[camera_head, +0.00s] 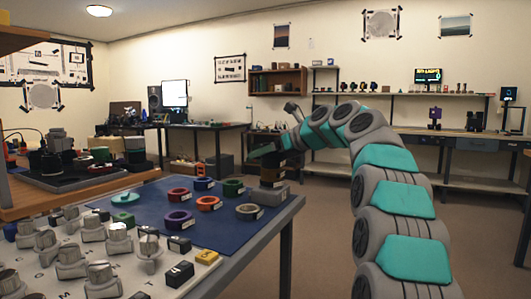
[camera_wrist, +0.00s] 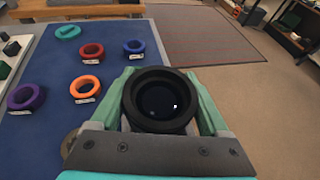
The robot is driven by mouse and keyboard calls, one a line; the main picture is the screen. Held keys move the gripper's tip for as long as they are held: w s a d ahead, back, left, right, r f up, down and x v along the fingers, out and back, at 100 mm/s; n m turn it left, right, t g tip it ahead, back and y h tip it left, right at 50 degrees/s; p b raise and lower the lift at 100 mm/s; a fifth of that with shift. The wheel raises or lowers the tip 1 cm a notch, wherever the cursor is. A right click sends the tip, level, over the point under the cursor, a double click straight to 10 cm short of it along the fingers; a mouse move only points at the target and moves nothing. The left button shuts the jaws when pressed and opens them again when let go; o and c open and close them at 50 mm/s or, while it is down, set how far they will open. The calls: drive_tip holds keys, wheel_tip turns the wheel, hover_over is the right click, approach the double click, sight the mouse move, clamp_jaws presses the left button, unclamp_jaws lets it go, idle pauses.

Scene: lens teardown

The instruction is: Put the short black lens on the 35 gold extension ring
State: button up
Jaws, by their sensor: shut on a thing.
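My gripper (camera_wrist: 163,105) is shut on the short black lens (camera_wrist: 158,103), a dark, wide-mouthed cylinder between its two teal fingers in the wrist view. In the head view my gripper (camera_head: 264,150) is above the right end of the blue mat, and the lens is hard to tell from the dark pieces there. The gold extension ring (camera_head: 248,211) lies flat on the mat near its front right, looking pale grey-gold; its label is unreadable. In the wrist view a tan edge of it (camera_wrist: 71,142) shows left of the gripper, mostly hidden. The lens is not over it.
Purple (camera_head: 178,219), red (camera_head: 178,194), orange (camera_head: 208,203), blue (camera_head: 203,183) and green (camera_head: 232,188) rings lie on the mat. Several knobs and lenses crowd the left.

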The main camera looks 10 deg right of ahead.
drive_tip(key=o, duration=1.5)
drive_tip(key=shift+s+r, duration=0.1)
drive_tip(key=shift+r, duration=0.1)
drive_tip(key=p+v, duration=0.1)
drive_tip(key=v, duration=1)
drive_tip(key=shift+s+d+r, duration=0.2)
drive_tip(key=shift+s+d, duration=0.05)
